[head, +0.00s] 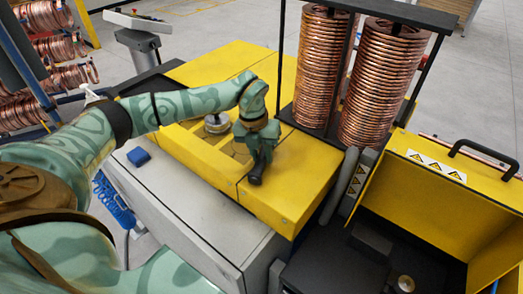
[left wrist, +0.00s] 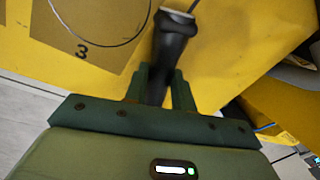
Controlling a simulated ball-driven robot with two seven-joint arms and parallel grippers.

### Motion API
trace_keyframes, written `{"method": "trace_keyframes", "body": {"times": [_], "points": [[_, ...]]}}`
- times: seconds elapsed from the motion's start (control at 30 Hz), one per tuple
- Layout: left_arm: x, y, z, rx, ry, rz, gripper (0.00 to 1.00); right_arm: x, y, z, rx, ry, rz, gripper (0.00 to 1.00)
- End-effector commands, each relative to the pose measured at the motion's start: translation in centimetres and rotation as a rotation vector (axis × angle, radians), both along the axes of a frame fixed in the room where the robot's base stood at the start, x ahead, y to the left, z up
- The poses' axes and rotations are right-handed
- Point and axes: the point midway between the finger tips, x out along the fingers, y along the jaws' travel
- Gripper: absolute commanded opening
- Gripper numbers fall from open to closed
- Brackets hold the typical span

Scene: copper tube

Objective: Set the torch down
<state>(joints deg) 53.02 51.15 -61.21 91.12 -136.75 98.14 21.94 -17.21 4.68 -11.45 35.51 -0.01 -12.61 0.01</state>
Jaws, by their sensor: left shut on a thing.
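The torch (left wrist: 172,40) has a dark handle with a pale collar at its upper end, and a thin dark rod or cable beyond it. My left gripper (left wrist: 158,88) is shut on the handle, with one green finger on each side. In the head view my left gripper (head: 262,145) is over the yellow bench top (head: 290,190), and the dark end of the torch sticks out below it toward the front. I cannot tell whether the torch touches the bench. The torch's far end is hidden in the head view. My right gripper is not in view.
A silver round piece (head: 217,122) stands left of the gripper. A blue block (head: 138,156) lies on the grey bench part. Two tall copper coils (head: 320,70) stand behind on the right. An open yellow lid (head: 430,200) is at the right. A brown patch marked 3 (left wrist: 95,60) is beside the torch.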

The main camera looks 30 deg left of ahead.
Motion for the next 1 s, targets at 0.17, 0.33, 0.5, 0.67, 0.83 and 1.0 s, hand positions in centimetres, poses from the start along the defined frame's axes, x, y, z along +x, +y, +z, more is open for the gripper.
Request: {"method": "trace_keyframes", "body": {"times": [0.17,0.33,0.5,0.67,0.83,1.0], "points": [[0.0,0.0,-0.1,0.0,-0.002,0.0,0.0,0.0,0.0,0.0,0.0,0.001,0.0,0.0],[0.0,0.0,-0.4,0.0,-0.001,0.0,0.0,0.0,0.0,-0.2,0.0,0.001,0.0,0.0],[0.0,0.0,-0.4,0.0,-0.001,0.001,0.47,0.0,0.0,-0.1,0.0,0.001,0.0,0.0],[0.0,0.0,-0.4,0.0,0.0,0.001,0.47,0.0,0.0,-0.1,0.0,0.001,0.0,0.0],[0.1,0.2,1.0,0.001,-0.005,0.001,0.47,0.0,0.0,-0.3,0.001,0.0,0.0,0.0],[-0.1,0.8,4.7,0.002,-0.007,0.001,0.47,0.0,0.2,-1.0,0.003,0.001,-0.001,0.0]]}}
